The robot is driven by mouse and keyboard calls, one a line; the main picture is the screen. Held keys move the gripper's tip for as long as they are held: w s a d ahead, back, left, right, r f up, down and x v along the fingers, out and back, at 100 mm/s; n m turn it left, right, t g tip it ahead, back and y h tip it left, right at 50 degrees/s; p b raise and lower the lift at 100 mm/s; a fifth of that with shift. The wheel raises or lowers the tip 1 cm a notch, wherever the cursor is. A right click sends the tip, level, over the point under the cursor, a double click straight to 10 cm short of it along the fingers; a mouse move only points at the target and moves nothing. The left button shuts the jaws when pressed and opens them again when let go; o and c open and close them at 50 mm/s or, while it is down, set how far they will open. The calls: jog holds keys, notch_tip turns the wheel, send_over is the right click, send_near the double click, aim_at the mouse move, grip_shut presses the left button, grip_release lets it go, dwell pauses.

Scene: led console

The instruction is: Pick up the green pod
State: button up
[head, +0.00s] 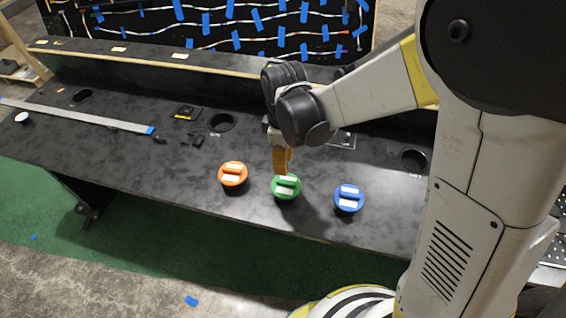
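The green pod (286,188) is a round green disc with white labels on top. It sits near the front edge of the black console top, between the orange pod (233,174) on the left and the blue pod (349,198) on the right. My gripper (282,168) points down right above or at the back of the green pod. Its yellow-orange finger overlaps the pod's far edge in the picture. I cannot tell whether it touches the pod, and the fingers line up so their gap is hidden.
The black console top (120,146) has round holes, including one behind the orange pod (222,123) and one at the right (413,160). A long metal strip (80,116) lies at the left. A cable board (230,25) stands behind. The console's left front is mostly clear.

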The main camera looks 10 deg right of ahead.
aim_at(287, 182)
jog(key=f, duration=0.1)
jog(key=f+b, duration=0.1)
jog(key=f, duration=0.1)
jog(key=f+b, duration=0.1)
jog(key=f, duration=0.1)
jog(key=shift+d+f, duration=0.15)
jog(key=shift+d, duration=0.1)
jog(key=f+b, duration=0.1)
jog(key=f, duration=0.1)
jog(key=f+b, duration=0.1)
jog(key=f, duration=0.1)
jog(key=shift+w+d+f+b, duration=0.1)
jog(key=shift+d+f+b, duration=0.1)
jog(key=shift+f+b, duration=0.2)
jog(key=shift+r, duration=0.1)
jog(key=shift+c, duration=0.4)
grip_shut()
